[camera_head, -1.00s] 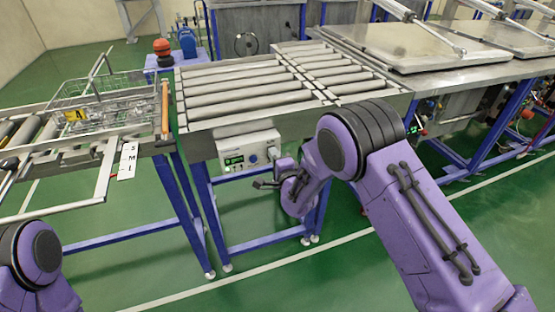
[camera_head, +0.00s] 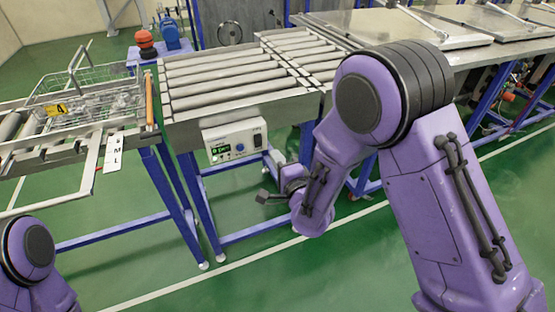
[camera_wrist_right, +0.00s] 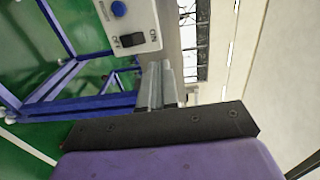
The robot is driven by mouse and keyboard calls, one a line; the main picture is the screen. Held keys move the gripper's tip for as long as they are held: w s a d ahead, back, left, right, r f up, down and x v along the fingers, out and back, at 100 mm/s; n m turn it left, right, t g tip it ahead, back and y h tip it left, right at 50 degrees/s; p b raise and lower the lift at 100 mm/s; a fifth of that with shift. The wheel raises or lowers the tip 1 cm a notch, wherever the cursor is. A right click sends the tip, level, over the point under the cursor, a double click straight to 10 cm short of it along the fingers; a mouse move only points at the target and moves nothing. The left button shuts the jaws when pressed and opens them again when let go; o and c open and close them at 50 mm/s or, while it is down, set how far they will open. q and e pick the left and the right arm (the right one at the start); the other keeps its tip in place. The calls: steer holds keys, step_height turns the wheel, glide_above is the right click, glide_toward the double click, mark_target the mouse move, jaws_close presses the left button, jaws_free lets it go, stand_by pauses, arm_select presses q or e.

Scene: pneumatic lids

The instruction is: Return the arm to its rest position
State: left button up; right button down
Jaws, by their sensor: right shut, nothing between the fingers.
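My right arm (camera_head: 430,190) is purple with black joint bands and fills the right of the head view. It is bent, with its forearm pointing down and left. My right gripper (camera_head: 262,197) is shut and empty, in front of the roller table's blue frame and below the control box. In the right wrist view, the grey fingers (camera_wrist_right: 155,85) are together beside the control box's switch panel; no contact is visible. Only my left arm's purple joint (camera_head: 28,250) shows at the lower left; the left gripper is out of view.
The control box (camera_head: 235,141) with a green display hangs under the roller conveyor (camera_head: 225,85). A wire basket (camera_head: 90,100) sits on the left conveyor. Metal lids (camera_head: 410,38) stand at the back right. Green floor is open in front.

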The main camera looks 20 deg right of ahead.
steer(key=s+d+f+n+g+h, duration=0.1)
steer(key=s+d+f+n+g, duration=0.3)
steer(key=f, duration=0.3)
steer(key=s+d+f+n+g+h, duration=0.1)
steer(key=s+f+n+g, duration=0.1)
steer(key=s+f+n, duration=0.5)
steer(key=s+d+f+g, duration=0.1)
steer(key=s+f+g, duration=0.1)
steer(key=s+f, duration=0.3)
steer(key=s+d+f+g+h, duration=0.1)
steer(key=s+d+f+g, duration=0.1)
steer(key=s, duration=0.8)
steer(key=s+d+f+g+h, duration=0.1)
steer(key=s+d+f+g, duration=0.1)
steer(key=s+f+g, duration=0.2)
steer(key=s+f, duration=0.3)
steer(key=s, duration=0.1)
steer(key=shift+d+f, duration=0.15)
steer(key=shift+f, duration=0.15)
